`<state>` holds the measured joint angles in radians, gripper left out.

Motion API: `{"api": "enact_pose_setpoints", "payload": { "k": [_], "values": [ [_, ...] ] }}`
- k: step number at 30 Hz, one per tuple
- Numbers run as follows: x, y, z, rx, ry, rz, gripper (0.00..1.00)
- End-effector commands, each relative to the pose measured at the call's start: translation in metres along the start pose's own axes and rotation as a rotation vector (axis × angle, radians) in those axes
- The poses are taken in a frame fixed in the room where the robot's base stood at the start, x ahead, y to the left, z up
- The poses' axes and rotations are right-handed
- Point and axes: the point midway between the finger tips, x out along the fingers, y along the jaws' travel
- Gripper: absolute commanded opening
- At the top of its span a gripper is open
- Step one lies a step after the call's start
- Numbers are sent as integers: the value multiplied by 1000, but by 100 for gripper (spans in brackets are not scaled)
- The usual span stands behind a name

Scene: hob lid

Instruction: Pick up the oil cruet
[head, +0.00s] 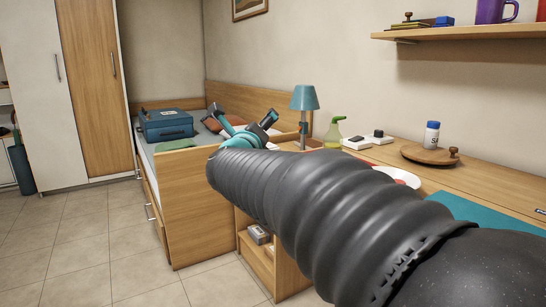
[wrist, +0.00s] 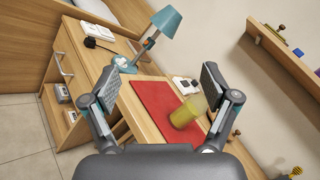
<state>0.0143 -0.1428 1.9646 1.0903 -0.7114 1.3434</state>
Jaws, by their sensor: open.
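In the wrist view, a blurred, translucent yellow vessel (wrist: 187,112), which looks like the oil cruet, stands at the right part of a red mat (wrist: 158,105). It shows between my fingers, nearer the right one, beyond the gripper and apart from it. My gripper (wrist: 160,82) is open and empty. In the head view my gripper (head: 243,119) shows above the near end of the bed, and my arm hides part of the desk. A yellow-green bottle with a green spout-like top (head: 334,133) stands by the lamp there. I cannot tell whether it is the same vessel.
A teal lamp (head: 304,98) stands at the desk's far end, with white sockets (head: 357,143) beside it. A round wooden board (head: 430,154) holds a white, blue-capped shaker (head: 432,134). A wall shelf (head: 470,33) hangs above. Tiled floor is free at left.

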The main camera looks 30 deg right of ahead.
Motion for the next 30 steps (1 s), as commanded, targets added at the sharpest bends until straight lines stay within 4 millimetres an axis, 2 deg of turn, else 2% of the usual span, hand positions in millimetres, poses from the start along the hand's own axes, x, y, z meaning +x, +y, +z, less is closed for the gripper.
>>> {"api": "enact_pose_setpoints", "payload": {
  "k": [1,3,9,12,17,30],
  "values": [
    [12,0,-19,113,64,-78,86],
    [22,-8,-42,274,147,-200,86],
    [26,-16,-96,580,305,-494,86],
    [23,-17,-110,653,341,-581,86],
    [27,-22,-122,693,361,-635,86],
    [80,-53,-156,691,360,-633,86]
  ]
}}
